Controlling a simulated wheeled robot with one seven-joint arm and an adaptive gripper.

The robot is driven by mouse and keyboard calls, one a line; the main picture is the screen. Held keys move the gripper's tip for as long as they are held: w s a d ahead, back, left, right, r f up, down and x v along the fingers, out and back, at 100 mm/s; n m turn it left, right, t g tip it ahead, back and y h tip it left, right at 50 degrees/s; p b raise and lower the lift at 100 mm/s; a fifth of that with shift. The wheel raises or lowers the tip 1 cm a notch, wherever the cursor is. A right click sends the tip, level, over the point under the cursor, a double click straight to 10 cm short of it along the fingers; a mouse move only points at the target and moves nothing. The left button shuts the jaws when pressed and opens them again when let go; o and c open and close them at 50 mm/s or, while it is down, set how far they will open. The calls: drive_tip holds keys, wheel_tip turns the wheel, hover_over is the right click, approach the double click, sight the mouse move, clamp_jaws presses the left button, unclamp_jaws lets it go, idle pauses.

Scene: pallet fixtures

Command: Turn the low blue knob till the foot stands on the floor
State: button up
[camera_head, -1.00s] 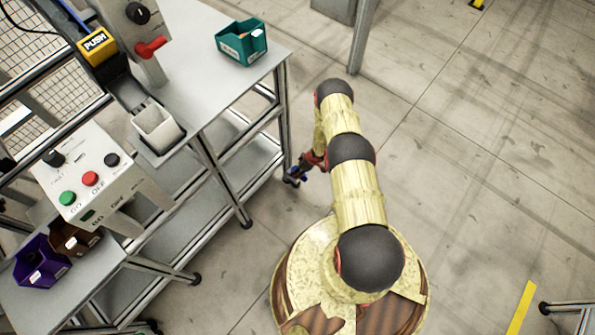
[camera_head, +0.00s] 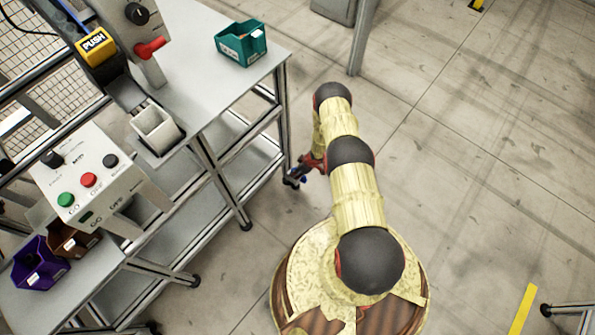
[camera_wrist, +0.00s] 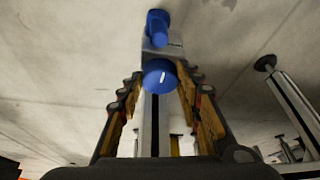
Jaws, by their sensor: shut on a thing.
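The low blue knob (camera_wrist: 161,75), round with a white mark on its face, sits between the fingers of my gripper (camera_wrist: 158,88) in the wrist view. My gripper is shut on it. A second blue part (camera_wrist: 157,24) shows beyond the knob against the floor, at the end of a metal leg (camera_wrist: 148,125); it looks like the foot. I cannot tell whether it touches the floor. In the head view my gripper (camera_head: 293,180) is low beside the workbench's corner leg (camera_head: 283,125), with a bit of blue (camera_head: 303,181) showing; the knob is mostly hidden there.
A control box (camera_head: 85,180) and a purple bin (camera_head: 38,265) stand at left. Another leg with a black foot (camera_wrist: 265,63) shows at right.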

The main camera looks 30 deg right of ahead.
drive_tip(key=shift+c, duration=1.3)
drive_tip(key=shift+m, duration=0.3)
drive_tip(key=shift+a+r+m+t+h+p, duration=0.1)
drive_tip(key=shift+a+m+t+h+p, duration=0.2)
drive_tip(key=shift+m+p, duration=0.45)
drive_tip(key=shift+s+m+h, duration=0.1)
drive_tip(key=shift+m+h, duration=0.7)
drive_tip(key=shift+m, duration=1.15)
drive_tip(key=o, duration=1.1)
drive_tip(key=shift+o, duration=0.2)
